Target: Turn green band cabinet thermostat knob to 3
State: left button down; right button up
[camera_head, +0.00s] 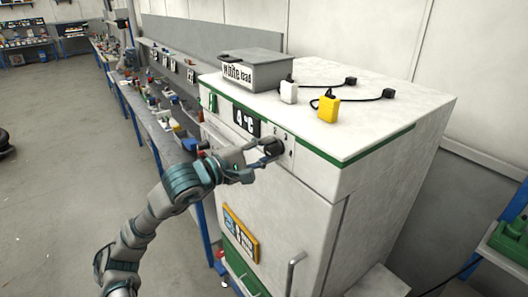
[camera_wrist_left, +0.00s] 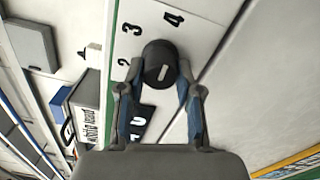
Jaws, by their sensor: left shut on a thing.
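The green band cabinet (camera_head: 300,215) is white with a green strip along its top edge. Its dark round thermostat knob (camera_head: 273,147) sits on the front panel below that edge. In the left wrist view the knob (camera_wrist_left: 158,55) is black, with numbers 2, 3 and 4 printed around it and a short pale mark on its face. I cannot tell for sure which number the mark points to. My left gripper (camera_head: 262,153) is shut on the knob, with one finger on each side of it in the left wrist view (camera_wrist_left: 156,78). My right gripper is not in view.
On the cabinet top are a grey box labelled "white lead" (camera_head: 253,72), a white plug (camera_head: 289,92) and a yellow plug (camera_head: 328,107) with black cables. A cabinet handle (camera_head: 292,272) sticks out below the knob. A cluttered workbench (camera_head: 160,125) runs behind on the left.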

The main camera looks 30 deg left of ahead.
pick_arm(q)
jog(key=shift+d+f, duration=0.15)
jog(key=shift+f, duration=0.05)
jog(key=c, duration=0.9)
grip_release()
jog(key=shift+c, duration=0.2)
jog(key=shift+o, duration=0.8)
jog(key=shift+d+r, duration=0.1)
jog(key=v, duration=1.2)
jog(key=shift+w, duration=0.1)
